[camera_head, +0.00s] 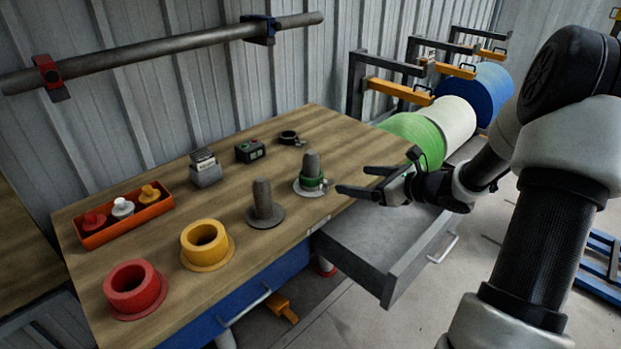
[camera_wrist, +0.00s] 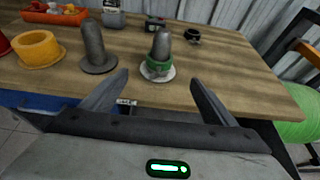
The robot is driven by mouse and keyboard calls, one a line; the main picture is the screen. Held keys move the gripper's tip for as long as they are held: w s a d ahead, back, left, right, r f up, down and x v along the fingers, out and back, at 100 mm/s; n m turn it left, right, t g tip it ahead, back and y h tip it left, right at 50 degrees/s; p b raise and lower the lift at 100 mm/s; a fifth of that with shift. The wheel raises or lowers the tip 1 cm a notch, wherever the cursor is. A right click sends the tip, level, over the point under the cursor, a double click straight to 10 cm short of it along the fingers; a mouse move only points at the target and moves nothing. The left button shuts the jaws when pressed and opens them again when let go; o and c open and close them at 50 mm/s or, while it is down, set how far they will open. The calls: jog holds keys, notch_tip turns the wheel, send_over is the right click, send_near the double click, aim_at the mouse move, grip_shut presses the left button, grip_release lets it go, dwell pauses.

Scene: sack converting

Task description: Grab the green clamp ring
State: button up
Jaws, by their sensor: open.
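The green clamp ring (camera_head: 312,183) sits around the base of a grey upright peg (camera_head: 311,162) with a pale round base, near the right front of the wooden table. In the wrist view the green clamp ring (camera_wrist: 158,66) lies ahead, between the lines of my two fingers. My gripper (camera_head: 352,180) is open and empty, just right of the ring and apart from it. In the wrist view my gripper (camera_wrist: 158,92) shows its two fingers spread wide near the table's front edge.
A bare grey peg (camera_head: 263,202) stands left of the ring. Yellow (camera_head: 206,243) and red (camera_head: 135,287) flanged cores stand further left. A black ring (camera_head: 289,137) and a green-black box (camera_head: 250,150) lie behind. An open drawer (camera_head: 386,244) juts out below my gripper.

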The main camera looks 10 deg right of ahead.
send_near(317, 173)
jog(key=x, duration=0.5)
jog(key=shift+a+f+b, duration=0.1)
jog(key=shift+f+b, duration=0.25)
jog(key=shift+r+x, duration=0.15)
jog(key=shift+x, duration=1.2)
jog(key=shift+r+x, duration=0.1)
jog(key=shift+x, duration=1.2)
jog(key=shift+w, duration=0.15)
jog(key=shift+c, duration=0.3)
jog(key=shift+r, duration=0.1)
jog(key=c, duration=1.5)
